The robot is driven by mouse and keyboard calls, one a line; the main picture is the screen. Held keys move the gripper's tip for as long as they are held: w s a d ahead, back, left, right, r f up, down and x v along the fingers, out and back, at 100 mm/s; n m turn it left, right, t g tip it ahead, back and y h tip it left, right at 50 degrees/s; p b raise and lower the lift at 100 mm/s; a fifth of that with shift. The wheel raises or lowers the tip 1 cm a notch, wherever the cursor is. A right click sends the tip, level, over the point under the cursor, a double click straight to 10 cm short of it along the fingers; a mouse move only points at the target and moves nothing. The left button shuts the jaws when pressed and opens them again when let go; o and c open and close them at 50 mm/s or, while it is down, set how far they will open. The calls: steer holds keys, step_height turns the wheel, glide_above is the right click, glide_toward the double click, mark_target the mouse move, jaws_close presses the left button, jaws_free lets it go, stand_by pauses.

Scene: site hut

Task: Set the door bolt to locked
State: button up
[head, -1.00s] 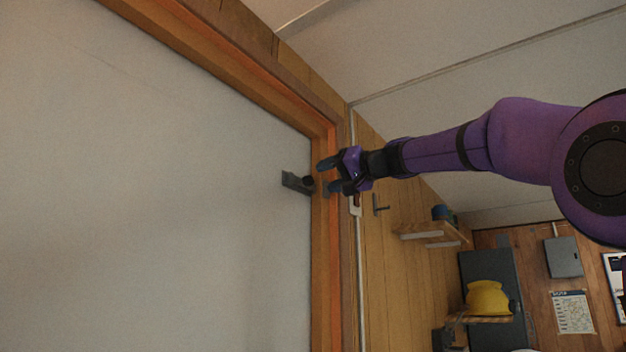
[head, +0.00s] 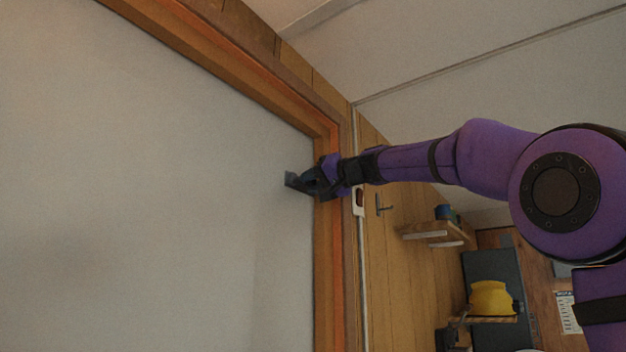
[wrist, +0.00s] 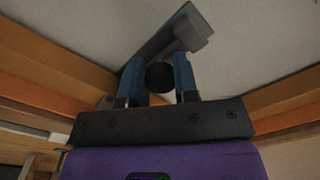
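The door bolt (head: 294,181) is a dark grey fitting on the pale door (head: 150,200), near the door's edge beside the wooden frame. In the wrist view the bolt (wrist: 166,40) is a grey plate with a round dark knob (wrist: 159,76). My gripper (head: 308,180) is at the bolt in the head view. In the wrist view my gripper (wrist: 159,82) has its two blue fingers apart, one on each side of the knob. Narrow gaps seem to show beside the knob; contact cannot be told. In the head view the fingers hide part of the bolt.
The orange-brown door frame (head: 328,250) runs beside the bolt. A light switch (head: 358,201) and a hook (head: 383,204) are on the plank wall to the right. The space before the door looks clear.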

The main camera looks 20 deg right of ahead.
steer(key=shift+w+d+r, duration=0.1)
steer(key=shift+w+d, duration=0.35)
steer(key=shift+d, duration=0.2)
steer(key=shift+w+d+r, duration=0.1)
steer(key=shift+w+d, duration=0.35)
steer(key=shift+d, duration=0.2)
jaws_close()
steer(key=o, duration=1)
jaws_free()
steer(key=shift+f, duration=0.1)
steer(key=shift+c, duration=0.2)
steer(key=shift+d, duration=0.1)
steer(key=v, duration=1.1)
